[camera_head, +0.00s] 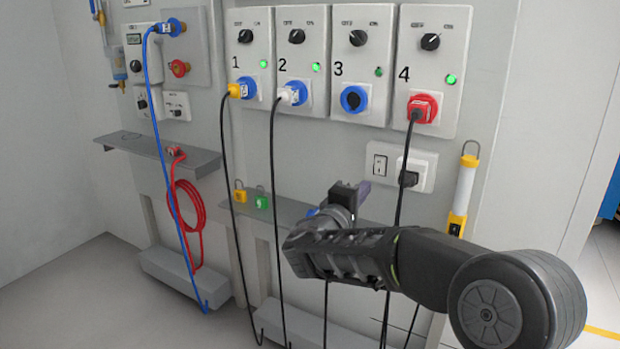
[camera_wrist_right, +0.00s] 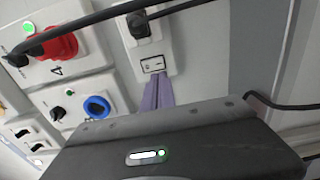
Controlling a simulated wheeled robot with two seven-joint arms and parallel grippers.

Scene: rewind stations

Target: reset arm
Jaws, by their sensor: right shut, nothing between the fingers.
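My right gripper (camera_head: 352,194) is shut and empty in front of the wall panel, below station 3 and left of the switch-and-outlet plate (camera_head: 400,166). Its purple-grey fingers (camera_wrist_right: 158,94) show closed together in the right wrist view, near the white plate (camera_wrist_right: 154,62). My right arm comes in from the right in the head view and hides part of the lower shelf and cables. My left gripper is not in view.
Stations 1, 2 and 4 hold a yellow plug (camera_head: 236,90), a white plug (camera_head: 291,94) and a red plug (camera_head: 421,109); the blue socket (camera_head: 354,99) at station 3 is free. Black cables hang down near my arm.

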